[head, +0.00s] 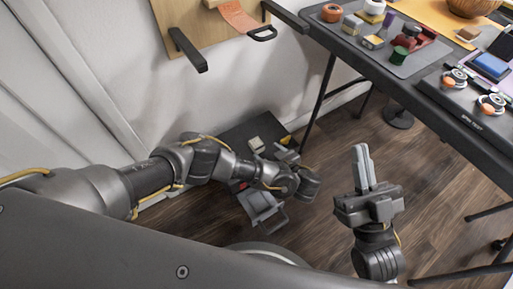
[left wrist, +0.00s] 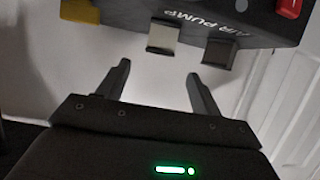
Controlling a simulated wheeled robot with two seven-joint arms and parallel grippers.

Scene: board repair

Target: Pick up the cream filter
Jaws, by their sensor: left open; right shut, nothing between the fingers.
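The cream filter (left wrist: 162,36) is a small pale block sticking out of the edge of the dark air pump (left wrist: 222,22) in the left wrist view. A pale block that looks like it also shows low by the wall in the head view (head: 256,145). My left gripper (left wrist: 158,70) is open, with the filter just beyond its fingertips and roughly in line with the gap between them; it does not touch it. In the head view the arm partly hides this area. My right gripper (head: 362,167) is shut and empty, fingers pointing up, away from the filter.
A dark block (left wrist: 219,54) sits beside the filter on the pump, with a yellow part (left wrist: 80,11) and a red part (left wrist: 289,8) near its ends. The table (head: 390,75) with many small parts stands at the upper right. Wooden floor between is mostly clear.

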